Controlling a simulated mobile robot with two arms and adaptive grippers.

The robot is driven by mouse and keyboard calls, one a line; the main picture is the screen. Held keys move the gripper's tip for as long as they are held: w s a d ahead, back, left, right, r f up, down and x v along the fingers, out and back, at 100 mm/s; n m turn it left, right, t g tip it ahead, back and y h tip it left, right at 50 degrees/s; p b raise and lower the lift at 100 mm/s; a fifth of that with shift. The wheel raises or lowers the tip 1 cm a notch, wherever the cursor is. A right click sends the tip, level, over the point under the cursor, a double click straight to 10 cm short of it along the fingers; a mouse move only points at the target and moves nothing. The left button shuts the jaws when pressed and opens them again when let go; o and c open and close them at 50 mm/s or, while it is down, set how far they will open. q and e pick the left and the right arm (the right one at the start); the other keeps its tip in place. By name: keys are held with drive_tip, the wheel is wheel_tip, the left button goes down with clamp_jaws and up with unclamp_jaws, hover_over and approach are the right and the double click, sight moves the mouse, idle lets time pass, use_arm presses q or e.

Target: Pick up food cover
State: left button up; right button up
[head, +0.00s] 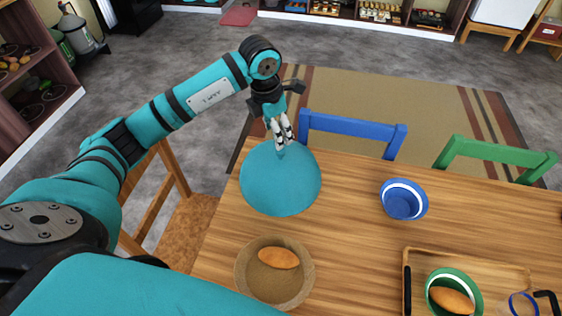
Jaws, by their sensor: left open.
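The food cover is a teal dome (278,185) standing on the wooden table near its far left corner. My left gripper (283,146) points down at the top of the dome, with its fingertips at or just above the small knob there. The jaws are open, and the fingers partly hide the knob. I cannot tell whether they touch it. My right gripper is not in view.
A tan bowl (252,287) with a bread roll (279,258) stands in front of the cover. A blue bowl (404,203) and a wooden tray (470,260) with a green bowl (433,279) are to the right. Blue (352,125) and green (497,151) chairs line the far edge.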

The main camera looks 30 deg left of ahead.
sight(280, 151)
use_arm(q)
drive_tip(key=f, duration=0.2)
drive_tip(key=shift+w+d+f, duration=0.15)
drive_tip(key=shift+w+f, duration=0.05)
drive_tip(key=shift+f, duration=0.1)
drive_tip(key=shift+f+p, duration=0.25)
drive_tip(key=shift+p, duration=0.15)
drive_tip(key=f, duration=0.1)
drive_tip(key=f+p, duration=0.1)
drive_tip(key=f, duration=0.1)
drive_tip(key=shift+w+d+f+p, duration=0.1)
drive_tip(key=shift+w+f+p, duration=0.15)
drive_tip(key=shift+f+p, duration=0.05)
drive_tip(key=shift+w+f, duration=0.1)
drive_tip(key=shift+f, duration=0.45)
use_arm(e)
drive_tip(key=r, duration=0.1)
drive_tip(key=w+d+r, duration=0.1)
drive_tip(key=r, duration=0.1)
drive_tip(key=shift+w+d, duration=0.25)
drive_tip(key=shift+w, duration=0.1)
use_arm(q)
drive_tip(key=c, duration=0.6)
clamp_jaws()
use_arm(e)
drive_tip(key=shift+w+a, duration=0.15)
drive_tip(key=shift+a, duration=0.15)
